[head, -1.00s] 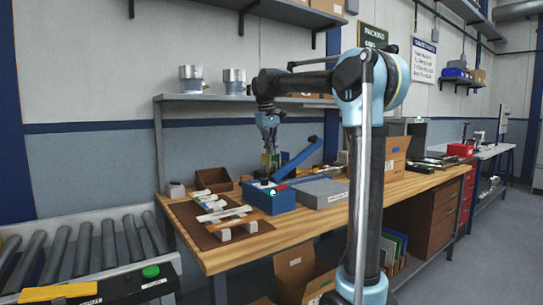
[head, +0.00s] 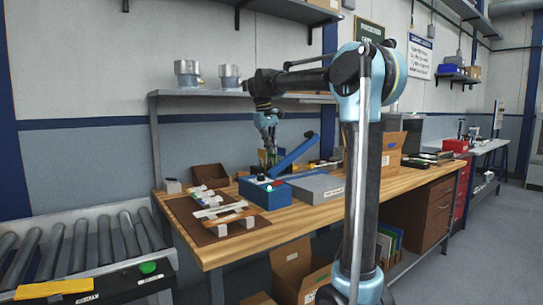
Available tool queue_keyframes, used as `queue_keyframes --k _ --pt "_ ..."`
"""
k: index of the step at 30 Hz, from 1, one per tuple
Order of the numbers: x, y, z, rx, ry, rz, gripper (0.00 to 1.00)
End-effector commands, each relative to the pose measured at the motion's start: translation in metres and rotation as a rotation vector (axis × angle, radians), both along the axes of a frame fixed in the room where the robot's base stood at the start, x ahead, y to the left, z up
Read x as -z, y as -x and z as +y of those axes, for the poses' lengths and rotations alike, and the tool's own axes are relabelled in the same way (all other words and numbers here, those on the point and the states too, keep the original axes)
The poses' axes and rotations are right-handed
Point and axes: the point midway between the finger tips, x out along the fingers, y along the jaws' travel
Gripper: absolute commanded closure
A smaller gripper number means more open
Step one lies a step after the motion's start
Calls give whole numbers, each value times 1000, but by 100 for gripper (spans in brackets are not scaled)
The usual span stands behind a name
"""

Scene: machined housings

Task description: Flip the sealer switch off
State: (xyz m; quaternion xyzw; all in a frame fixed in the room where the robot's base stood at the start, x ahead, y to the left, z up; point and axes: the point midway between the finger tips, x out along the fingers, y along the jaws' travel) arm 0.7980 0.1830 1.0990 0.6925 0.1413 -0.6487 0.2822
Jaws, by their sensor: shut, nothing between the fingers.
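The sealer is a blue box (head: 266,196) with a raised blue arm (head: 293,155), on the wooden workbench. Small details sit on its top, including a red spot and a pale greenish spot; the switch is too small to make out, and so is its position. My gripper (head: 268,170) is shut and empty, pointing down just above or at the back of the box's top. I cannot tell whether it touches the box.
A grey flat box (head: 317,188) lies right of the sealer. A brown mat (head: 200,228) with pale parts is to the left. A shelf (head: 200,93) with metal housings (head: 187,72) runs behind. A cardboard box (head: 392,155) stands right. A roller conveyor (head: 85,245) is front left.

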Motion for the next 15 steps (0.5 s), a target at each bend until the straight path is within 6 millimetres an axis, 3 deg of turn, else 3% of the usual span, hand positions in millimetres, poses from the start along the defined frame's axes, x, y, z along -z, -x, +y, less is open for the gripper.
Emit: queue_keyframes --k 15 --pt "88 -11 -15 1 0 0 100"
